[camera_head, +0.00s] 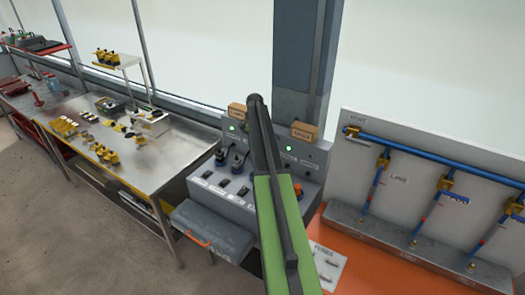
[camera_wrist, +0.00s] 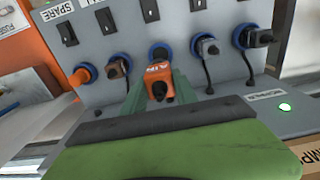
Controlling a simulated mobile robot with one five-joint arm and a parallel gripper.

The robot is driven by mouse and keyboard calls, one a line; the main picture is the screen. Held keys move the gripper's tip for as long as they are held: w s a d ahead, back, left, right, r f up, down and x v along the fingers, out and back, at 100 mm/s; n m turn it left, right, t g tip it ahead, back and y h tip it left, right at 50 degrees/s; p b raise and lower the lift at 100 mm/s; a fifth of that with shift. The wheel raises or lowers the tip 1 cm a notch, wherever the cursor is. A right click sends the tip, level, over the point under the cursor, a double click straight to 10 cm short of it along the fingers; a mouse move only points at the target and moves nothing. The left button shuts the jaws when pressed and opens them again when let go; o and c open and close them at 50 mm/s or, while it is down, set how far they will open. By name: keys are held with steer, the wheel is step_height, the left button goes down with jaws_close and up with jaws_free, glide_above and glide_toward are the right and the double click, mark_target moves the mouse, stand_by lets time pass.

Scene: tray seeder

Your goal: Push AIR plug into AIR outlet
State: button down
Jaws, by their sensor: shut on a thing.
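The orange AIR plug (camera_wrist: 158,84) sits between the green fingers of my gripper (camera_wrist: 158,90) in the wrist view, its lettering upside down. My gripper is shut on it. Just beyond the plug is a blue-ringed outlet (camera_wrist: 158,48) on the grey panel (camera_wrist: 184,62), in line with the plug and partly covered by it. I cannot tell whether the plug touches the outlet. In the head view my arm crosses in front of the grey console (camera_head: 312,160) and hides the plug and fingers.
Other plugs sit in the same row: orange (camera_wrist: 80,76) and brown (camera_wrist: 117,67) to the left, grey (camera_wrist: 208,47) and dark (camera_wrist: 260,37) to the right. Cables hang nearby. A steel workbench (camera_head: 185,150) stands left, a blue-pipe board (camera_head: 430,160) right.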

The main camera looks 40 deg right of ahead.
steer(key=shift+f, duration=0.1)
stand_by(0.3)
steer(key=shift+f+b, duration=0.8)
steer(key=shift+b, duration=0.1)
step_height(320, 180, down, 9)
steer(key=b, duration=0.9)
steer(key=shift+f, duration=0.15)
steer(key=shift+f+b, duration=0.65)
steer(key=shift+b, duration=0.15)
steer(key=c, duration=0.9)
jaws_free()
steer(key=shift+r, duration=0.2)
step_height(320, 180, up, 17)
steer(key=p, duration=1.7)
steer(key=shift+r+p, duration=0.15)
steer(key=shift+p, duration=0.2)
